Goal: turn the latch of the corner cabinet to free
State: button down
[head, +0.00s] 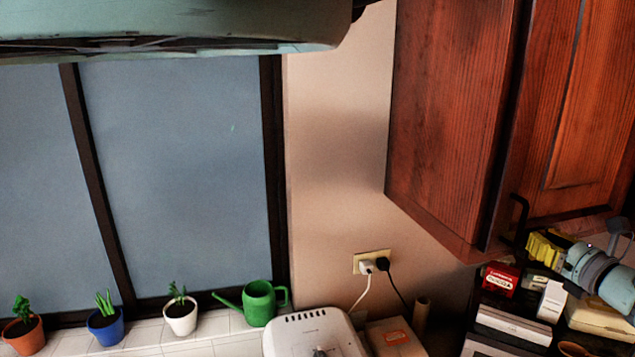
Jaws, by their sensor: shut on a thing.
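The dark red wooden corner cabinet (450,110) hangs on the wall at the upper right. A black bar-shaped latch (519,215) sits at the lower left edge of its panelled door (590,110). My gripper (538,246) comes in from the right edge, just below the cabinet, with yellow fingers at the lower end of the black latch. The fingers are shut on the latch, though the exact contact is small and partly hidden. The door looks closed.
Below my gripper stand a red box (501,278), a white box (551,300) and stacked appliances (515,323). A green watering can (259,303) and potted plants line the window sill.

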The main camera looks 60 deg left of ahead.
aim_at(531, 253)
jog(key=shift+s+f+n+b, duration=0.1)
jog(key=shift+f+n+b, duration=0.05)
jog(key=shift+n+b, duration=0.2)
jog(key=n+b, duration=0.3)
jog(key=s+f+n+b, duration=0.1)
jog(key=n+b, duration=0.2)
jog(key=b, duration=0.1)
jog(key=s+a+f+n+b, duration=0.1)
jog(key=n+b, duration=0.2)
jog(key=b, duration=0.1)
jog(key=shift+s, duration=0.2)
jog(key=n+b, duration=0.2)
jog(key=b, duration=0.2)
jog(key=f+n+b, duration=0.1)
jog(key=n+b, duration=0.2)
jog(key=b, duration=0.2)
jog(key=s+n+b, duration=0.1)
jog(key=n+b, duration=0.2)
jog(key=b, duration=0.2)
jog(key=shift+a+f, duration=0.15)
jog(key=shift+f, duration=0.25)
jog(key=shift+n, duration=0.25)
